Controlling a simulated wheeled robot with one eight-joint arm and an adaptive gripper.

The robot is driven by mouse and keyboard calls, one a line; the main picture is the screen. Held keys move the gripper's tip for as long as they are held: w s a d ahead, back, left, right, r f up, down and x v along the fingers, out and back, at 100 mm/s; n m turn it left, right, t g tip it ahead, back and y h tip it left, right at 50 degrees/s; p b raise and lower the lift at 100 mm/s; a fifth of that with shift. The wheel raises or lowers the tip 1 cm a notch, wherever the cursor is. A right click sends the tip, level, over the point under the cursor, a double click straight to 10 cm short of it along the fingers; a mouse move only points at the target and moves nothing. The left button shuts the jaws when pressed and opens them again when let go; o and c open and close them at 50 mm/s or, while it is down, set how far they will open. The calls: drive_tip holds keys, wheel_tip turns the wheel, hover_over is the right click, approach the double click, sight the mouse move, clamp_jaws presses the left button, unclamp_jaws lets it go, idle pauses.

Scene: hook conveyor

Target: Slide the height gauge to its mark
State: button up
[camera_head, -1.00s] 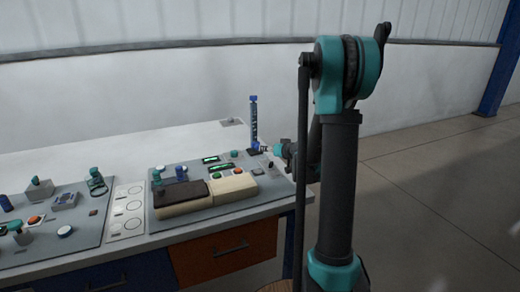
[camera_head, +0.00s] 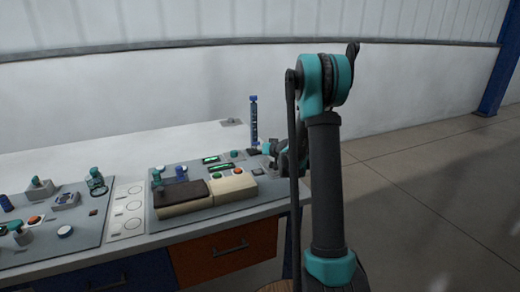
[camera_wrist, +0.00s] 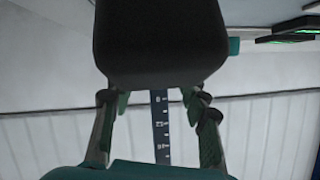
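The height gauge is a tall, narrow blue post (camera_head: 253,120) standing upright at the back right of the console. Its slider and mark are too small to tell in the head view. In the wrist view its dark scale strip with white figures (camera_wrist: 160,125) runs between my fingers. My gripper (camera_head: 267,148) is low beside the post, just to its right. In the wrist view my gripper (camera_wrist: 156,102) has its fingers apart, one on each side of the strip, with visible gaps. Contact with the gauge cannot be told.
A large dark block (camera_wrist: 160,40) covers the top middle of the wrist view; I cannot tell what it is. In the head view, a beige and dark brown box (camera_head: 232,185) lies in front of the gauge. Buttons and green displays (camera_head: 211,160) sit nearby. Open floor lies right.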

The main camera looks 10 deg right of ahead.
clamp_jaws()
drive_tip(key=shift+r, duration=0.1)
wheel_tip(320, 180, up, 4)
drive_tip(key=shift+f, duration=0.1)
idle(0.4)
drive_tip(key=shift+o, duration=0.5)
unclamp_jaws()
drive_tip(key=v, duration=1.2)
